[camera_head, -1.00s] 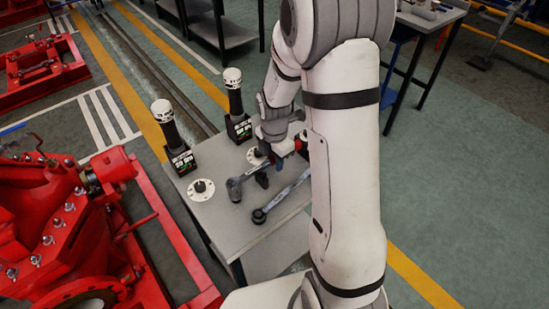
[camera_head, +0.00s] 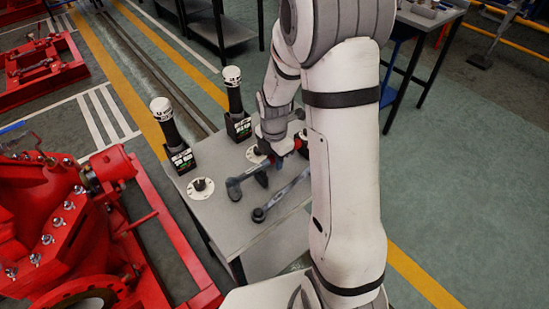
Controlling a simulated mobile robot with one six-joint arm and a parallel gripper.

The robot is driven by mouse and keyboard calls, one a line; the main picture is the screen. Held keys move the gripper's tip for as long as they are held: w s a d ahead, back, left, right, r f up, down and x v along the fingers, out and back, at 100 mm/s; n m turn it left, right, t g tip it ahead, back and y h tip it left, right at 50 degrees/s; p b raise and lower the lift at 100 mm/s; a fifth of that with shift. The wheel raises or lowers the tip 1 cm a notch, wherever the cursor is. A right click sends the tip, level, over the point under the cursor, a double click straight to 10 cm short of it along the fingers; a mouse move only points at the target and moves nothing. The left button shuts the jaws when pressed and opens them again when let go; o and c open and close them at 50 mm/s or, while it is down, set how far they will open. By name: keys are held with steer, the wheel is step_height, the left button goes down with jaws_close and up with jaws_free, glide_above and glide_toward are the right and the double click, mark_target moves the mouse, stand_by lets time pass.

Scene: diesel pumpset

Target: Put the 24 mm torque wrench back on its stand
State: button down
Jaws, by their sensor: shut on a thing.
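My gripper (camera_head: 272,152) is over the grey table, low near its surface, partly hidden by my own arm. It is shut on a torque wrench (camera_head: 245,178), whose blue-grey shaft and dark head point to the left. The wrench's rear part is hidden by the gripper and arm. A small dark upright support (camera_head: 262,179) shows beside its shaft; I cannot tell whether they touch. A second wrench (camera_head: 284,195) lies in front, its round dark head toward the lower left. Size markings on both wrenches are too small to read.
The table (camera_head: 225,215) also holds two black tools with white tops, a left one (camera_head: 169,125) and a right one (camera_head: 234,95), and a white round dial (camera_head: 200,188). Red pump machinery (camera_head: 65,215) stands close to the left.

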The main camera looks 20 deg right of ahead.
steer(key=shift+f+b, duration=0.75)
steer(key=shift+f, duration=0.25)
steer(key=c, duration=1.1)
jaws_free()
step_height(320, 180, up, 8)
steer(key=shift+f, duration=0.1)
steer(key=shift+a, duration=0.1)
